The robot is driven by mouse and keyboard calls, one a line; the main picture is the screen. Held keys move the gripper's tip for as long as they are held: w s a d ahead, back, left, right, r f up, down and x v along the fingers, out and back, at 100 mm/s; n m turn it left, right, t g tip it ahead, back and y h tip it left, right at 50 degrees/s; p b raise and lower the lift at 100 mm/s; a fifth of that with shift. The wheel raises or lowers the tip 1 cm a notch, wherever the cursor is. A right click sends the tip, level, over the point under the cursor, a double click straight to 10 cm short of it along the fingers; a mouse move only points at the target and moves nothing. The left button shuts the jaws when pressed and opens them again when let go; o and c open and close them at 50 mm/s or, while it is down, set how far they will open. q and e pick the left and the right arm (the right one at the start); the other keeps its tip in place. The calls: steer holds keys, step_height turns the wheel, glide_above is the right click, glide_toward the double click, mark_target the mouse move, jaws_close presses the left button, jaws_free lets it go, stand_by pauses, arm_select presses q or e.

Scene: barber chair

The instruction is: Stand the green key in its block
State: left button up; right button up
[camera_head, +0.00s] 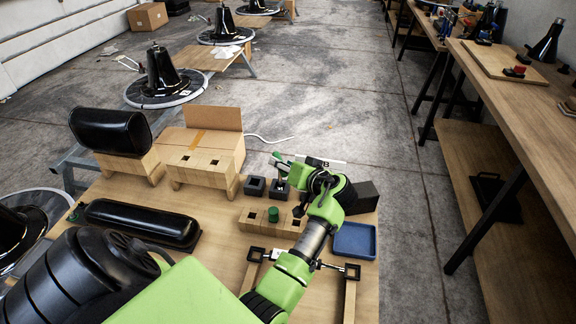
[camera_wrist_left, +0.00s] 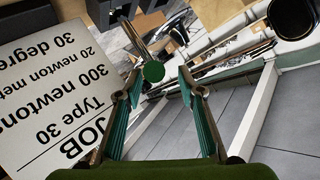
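My left gripper (camera_head: 284,161) is above the back of the work table, its arm coming up from below. In the left wrist view its two green-padded fingers (camera_wrist_left: 160,80) are apart. A green round end with a metallic shaft, which looks like the green key (camera_wrist_left: 153,71), lies between or just beyond the fingertips, with gaps visible beside it. Two small dark square blocks, one at left (camera_head: 255,187) and one at right (camera_head: 279,190), stand below the gripper. I cannot tell which block belongs to the key. My right gripper is not in view.
A wooden block (camera_head: 250,219) holds a short green cylinder (camera_head: 273,214). A blue tray (camera_head: 354,241) lies at the right. A white printed card (camera_wrist_left: 55,95) is close to the left finger. A cardboard box (camera_head: 213,118), a black cushion (camera_head: 142,222) and a black headrest (camera_head: 108,130) occupy the left side.

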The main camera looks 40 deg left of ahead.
arm_select(q)
step_height(320, 180, up, 10)
steer(key=r+p, duration=0.1)
steer(key=p, duration=0.8)
steer(key=s+d+r+m+t, duration=0.1)
steer(key=s+d+r, duration=0.1)
steer(key=s+d, duration=0.2)
steer(key=s+d+r+m+t+h+p, duration=0.1)
steer(key=s+d, duration=0.3)
steer(key=d, duration=0.7)
steer(key=s+d+r+m+t, duration=0.1)
steer(key=s+d, duration=0.3)
steer(key=d, duration=0.4)
steer(key=shift+d+r+t+h+p, duration=0.2)
steer(key=shift+r+t+h+p, duration=0.2)
steer(key=shift+r, duration=0.5)
